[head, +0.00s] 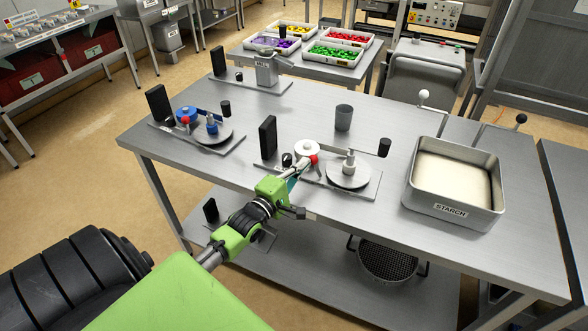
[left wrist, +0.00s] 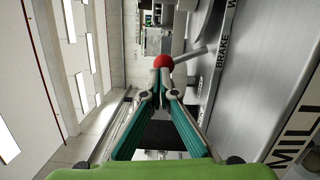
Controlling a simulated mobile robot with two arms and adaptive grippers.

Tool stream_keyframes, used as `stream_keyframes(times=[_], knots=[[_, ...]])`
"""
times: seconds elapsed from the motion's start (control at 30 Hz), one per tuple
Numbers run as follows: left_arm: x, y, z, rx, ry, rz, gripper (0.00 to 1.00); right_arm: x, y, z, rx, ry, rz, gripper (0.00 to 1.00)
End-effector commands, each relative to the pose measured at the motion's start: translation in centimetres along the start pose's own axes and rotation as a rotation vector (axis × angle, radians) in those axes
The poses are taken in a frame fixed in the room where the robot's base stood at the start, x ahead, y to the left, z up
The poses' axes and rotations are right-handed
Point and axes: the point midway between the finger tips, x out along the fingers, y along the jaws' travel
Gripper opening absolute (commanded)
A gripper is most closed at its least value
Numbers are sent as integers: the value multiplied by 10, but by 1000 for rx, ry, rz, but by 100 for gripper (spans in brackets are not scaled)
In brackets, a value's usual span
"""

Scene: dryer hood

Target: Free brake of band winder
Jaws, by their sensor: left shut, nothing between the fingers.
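A winder with a grey turntable (head: 348,175) and a white spool (head: 307,148) stands at the front middle of the steel table. Its lever ends in a red ball (head: 314,160). My left gripper (head: 308,166) reaches over the front edge of the table to this ball, its fingers shut and empty. In the left wrist view the red ball (left wrist: 163,62) is just beyond the closed fingertips (left wrist: 161,78); I cannot tell whether they touch. The lever runs right from the ball, beside a plate (left wrist: 222,60) marked BRAKE. My right gripper is out of view.
A second winder (head: 212,130) with a blue spool and red ball stands to the left. A black upright block (head: 268,137) is close left of the gripper. A grey cup (head: 343,118) stands behind, and a STARCH tray (head: 454,208) at the right.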

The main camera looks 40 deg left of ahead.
Motion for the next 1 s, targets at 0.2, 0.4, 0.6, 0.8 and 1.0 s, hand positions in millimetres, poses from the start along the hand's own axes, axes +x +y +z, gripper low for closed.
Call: stream_keyframes(times=[0.2,0.4,0.6,0.8,1.0], knots=[[2,5,6,-2,0,4,0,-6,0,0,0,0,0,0],[3,7,11,-3,-1,4,0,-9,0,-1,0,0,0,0],[4,8,16,-4,-1,3,0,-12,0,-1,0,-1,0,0],[4,8,18,-2,-1,3,0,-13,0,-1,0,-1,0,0],[4,8,18,-2,0,3,0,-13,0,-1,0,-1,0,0]])
